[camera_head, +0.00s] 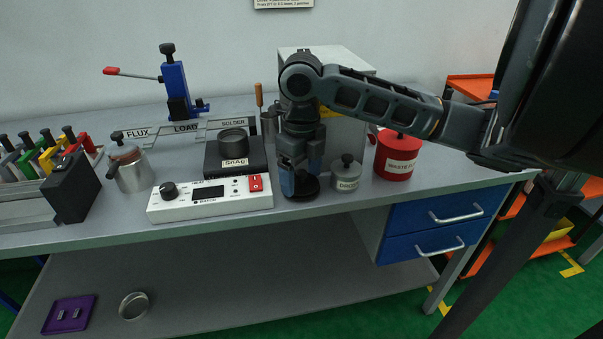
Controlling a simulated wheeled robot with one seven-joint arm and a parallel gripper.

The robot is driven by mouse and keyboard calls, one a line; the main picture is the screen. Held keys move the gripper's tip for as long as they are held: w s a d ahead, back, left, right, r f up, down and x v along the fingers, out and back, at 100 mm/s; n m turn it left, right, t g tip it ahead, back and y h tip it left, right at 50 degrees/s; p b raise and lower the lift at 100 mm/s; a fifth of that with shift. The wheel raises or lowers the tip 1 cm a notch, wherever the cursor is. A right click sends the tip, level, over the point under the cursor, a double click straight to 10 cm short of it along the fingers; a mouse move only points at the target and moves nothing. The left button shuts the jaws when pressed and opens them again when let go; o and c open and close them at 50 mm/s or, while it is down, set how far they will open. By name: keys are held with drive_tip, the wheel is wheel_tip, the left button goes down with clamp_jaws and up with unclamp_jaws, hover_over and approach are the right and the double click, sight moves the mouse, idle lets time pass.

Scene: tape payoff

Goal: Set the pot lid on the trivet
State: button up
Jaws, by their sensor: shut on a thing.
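My gripper (301,186) points straight down over the bench front, just right of the white control box. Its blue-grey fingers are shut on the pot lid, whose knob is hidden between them. A dark round disc (309,190) shows at the fingertips, low over or touching the bench top; I take it to be the lid. I cannot make out a separate trivet; it may be hidden under the disc. The dark solder pot (233,141) stands on a black heater block marked SNAG (224,164), left of my gripper.
A grey lidded DROSS jar (346,176) stands close right of my gripper, with a red waste can (397,158) beyond it. The white control box (210,199) with a red switch is close on the left. A steel can (129,170) stands farther left.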

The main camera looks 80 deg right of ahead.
drive_tip(key=shift+f, duration=0.15)
drive_tip(key=o, duration=1)
drive_tip(key=shift+c, duration=0.2)
drive_tip(key=shift+r+p, duration=2)
drive_tip(key=shift+r, duration=1.55)
